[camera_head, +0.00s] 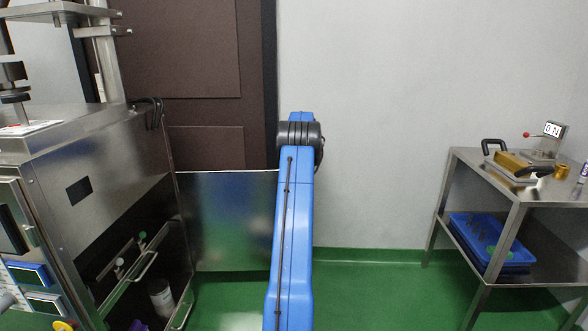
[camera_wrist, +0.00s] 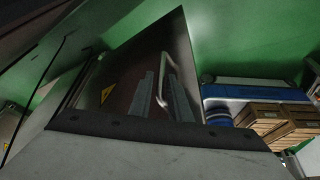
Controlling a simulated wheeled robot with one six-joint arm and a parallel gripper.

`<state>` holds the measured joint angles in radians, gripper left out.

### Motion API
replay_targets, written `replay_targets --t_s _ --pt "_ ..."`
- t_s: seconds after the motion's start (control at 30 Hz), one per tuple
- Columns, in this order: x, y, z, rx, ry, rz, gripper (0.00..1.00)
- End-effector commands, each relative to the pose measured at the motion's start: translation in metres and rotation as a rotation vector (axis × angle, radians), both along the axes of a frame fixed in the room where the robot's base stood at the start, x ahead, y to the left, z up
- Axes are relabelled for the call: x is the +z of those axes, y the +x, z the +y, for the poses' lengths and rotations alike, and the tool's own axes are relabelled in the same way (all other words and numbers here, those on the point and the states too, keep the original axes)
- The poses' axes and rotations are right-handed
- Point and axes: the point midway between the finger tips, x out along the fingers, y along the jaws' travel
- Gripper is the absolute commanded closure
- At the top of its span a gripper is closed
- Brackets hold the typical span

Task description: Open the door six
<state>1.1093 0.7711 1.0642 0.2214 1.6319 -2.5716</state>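In the wrist view, a dark metal door panel (camera_wrist: 125,62) with a yellow warning triangle (camera_wrist: 107,93) and a pale bar handle (camera_wrist: 166,66) lies in front of my gripper (camera_wrist: 160,80). The two grey fingers are apart, with nothing seen clamped between them. The handle is close to the fingers; I cannot tell whether they touch it. No number six is readable. In the head view, a steel panel (camera_head: 230,220) stands out from the machine's right side. The gripper is hidden there behind my blue arm.
The steel machine (camera_head: 105,190) at left has an open lower space with a white container (camera_head: 161,297). A steel table (camera_head: 515,192) at right holds tools and a blue bin (camera_head: 490,240). A brown room door (camera_head: 205,60) is behind. Wooden boxes (camera_wrist: 270,120) show in the wrist view.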

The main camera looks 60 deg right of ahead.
Motion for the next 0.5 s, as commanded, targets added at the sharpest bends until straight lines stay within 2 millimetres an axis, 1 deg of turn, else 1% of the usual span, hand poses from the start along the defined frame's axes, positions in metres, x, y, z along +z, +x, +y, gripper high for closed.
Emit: replay_targets --t_s 0.03,0.3,0.5 --pt "0.009 -0.001 -0.004 0.000 -0.002 -0.001 0.83" --pt "0.056 -0.003 -0.023 0.001 -0.001 -0.002 0.83" --pt "0.078 -0.004 -0.033 0.000 0.000 0.000 0.83"
